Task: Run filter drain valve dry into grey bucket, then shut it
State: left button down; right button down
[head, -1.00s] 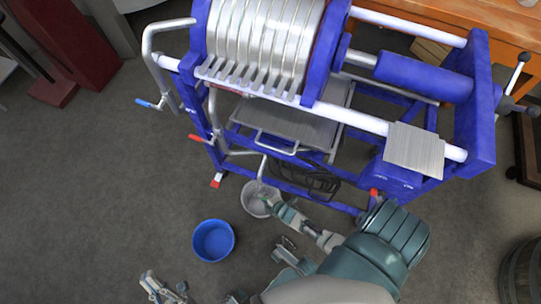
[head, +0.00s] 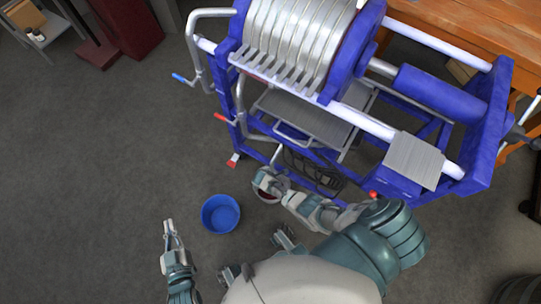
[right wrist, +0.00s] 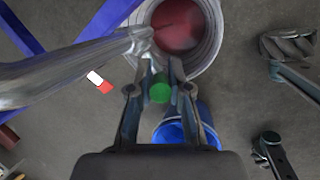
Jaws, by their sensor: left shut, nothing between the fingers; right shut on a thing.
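The filter (head: 290,40) is a blue frame with a stack of silver plates. Its metal drain pipe (right wrist: 70,70) ends over the grey bucket (right wrist: 218,40), seen in the right wrist view. Red liquid (right wrist: 180,25) lies in that bucket. My right gripper (right wrist: 161,76) is shut on a green valve handle (right wrist: 160,93) beside the pipe's end. In the head view my right gripper (head: 268,183) covers much of the grey bucket. Whether liquid is running I cannot tell. My left gripper (head: 172,232) is shut and empty, over open floor left of the blue bucket.
A blue bucket (head: 220,214) stands on the floor left of the grey one and shows in the right wrist view (right wrist: 205,112). Red-handled (head: 222,117) and blue-handled (head: 181,79) valves sit on the frame's left side.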

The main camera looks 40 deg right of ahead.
pick_arm(q)
jog(key=shift+w+d+r+t+b, duration=0.15)
jog(key=shift+r+t, duration=0.15)
jog(key=shift+r, duration=0.15)
jog(key=shift+w+r+t+b, duration=0.15)
jog(key=shift+r+t, duration=0.15)
jog(key=shift+r, duration=0.15)
pick_arm(e)
jog(key=shift+w+a+g+h, duration=0.35)
jog(key=shift+a+g, duration=0.1)
jog(key=shift+g, duration=0.15)
jog(key=c, duration=1.2)
grip_release()
pick_arm(q)
jog(key=shift+w+f, duration=0.1)
jog(key=shift+w, duration=0.05)
pick_arm(e)
jog(key=shift+o, duration=0.4)
jog(key=shift+d+f, duration=0.1)
jog(key=shift+r, duration=0.25)
jog(key=v, duration=1.1)
jog(key=shift+r, duration=0.25)
jog(key=shift+w, duration=0.1)
